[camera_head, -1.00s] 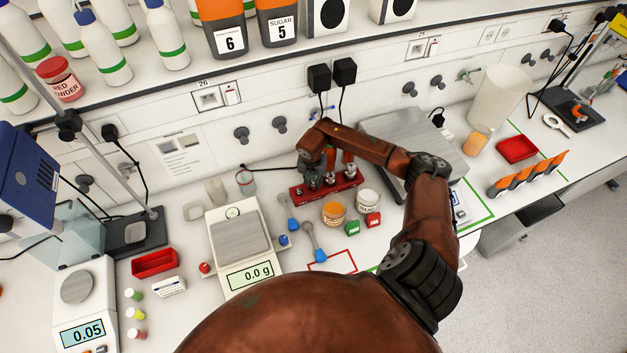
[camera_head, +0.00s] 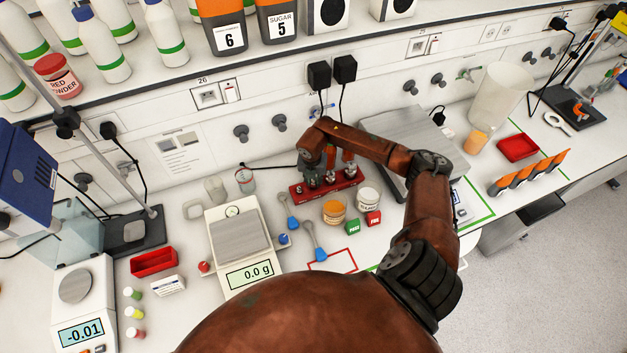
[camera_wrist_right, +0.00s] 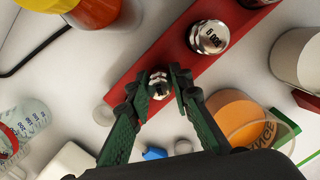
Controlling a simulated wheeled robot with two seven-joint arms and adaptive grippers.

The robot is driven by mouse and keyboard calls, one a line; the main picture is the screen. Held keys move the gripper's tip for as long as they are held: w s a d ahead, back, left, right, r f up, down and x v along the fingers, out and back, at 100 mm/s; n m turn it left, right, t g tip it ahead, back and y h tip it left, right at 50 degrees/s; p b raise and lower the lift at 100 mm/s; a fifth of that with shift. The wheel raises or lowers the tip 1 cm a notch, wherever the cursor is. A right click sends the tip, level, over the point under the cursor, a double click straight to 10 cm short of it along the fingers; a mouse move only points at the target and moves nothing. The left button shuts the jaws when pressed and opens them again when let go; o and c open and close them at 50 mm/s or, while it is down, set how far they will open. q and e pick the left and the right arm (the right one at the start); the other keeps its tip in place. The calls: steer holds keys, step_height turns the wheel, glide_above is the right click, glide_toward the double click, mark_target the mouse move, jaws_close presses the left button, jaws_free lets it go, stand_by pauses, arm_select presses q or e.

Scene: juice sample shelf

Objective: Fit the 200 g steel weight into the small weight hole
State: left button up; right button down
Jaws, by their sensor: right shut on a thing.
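A small steel weight (camera_wrist_right: 158,86) sits between the fingertips of my right gripper (camera_wrist_right: 159,80) in the right wrist view, and the gripper is shut on it. The weight is over or at the red weight block (camera_wrist_right: 122,90); I cannot tell whether it is seated in a hole. The gripper hides the hole under it. A larger steel weight (camera_wrist_right: 209,37) stands on the same block. In the head view my right gripper (camera_head: 315,178) is at the left part of the red block (camera_head: 350,183). My left gripper is not in view.
An orange-filled jar (camera_head: 334,212), a white jar (camera_head: 368,199) and green and red small boxes (camera_head: 352,228) stand just in front of the block. Blue-ended spoons (camera_head: 312,240) and a balance (camera_head: 241,235) reading 0.0 g lie to the left. A grey plate device (camera_head: 405,140) is behind right.

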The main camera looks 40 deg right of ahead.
steer(key=shift+f+b, duration=0.5)
steer(key=shift+f, duration=0.15)
steer(key=shift+s+f, duration=0.1)
steer(key=shift+f, duration=0.1)
stand_by(0.6)
steer(key=shift+a+r, duration=0.1)
steer(key=shift+r, duration=0.05)
steer(key=shift+r, duration=0.35)
steer(key=shift+r+p, duration=0.3)
steer(key=shift+r, duration=0.1)
stand_by(0.6)
steer(key=shift+f+b, duration=0.9)
steer(key=shift+b, duration=0.05)
steer(key=shift+r, duration=0.15)
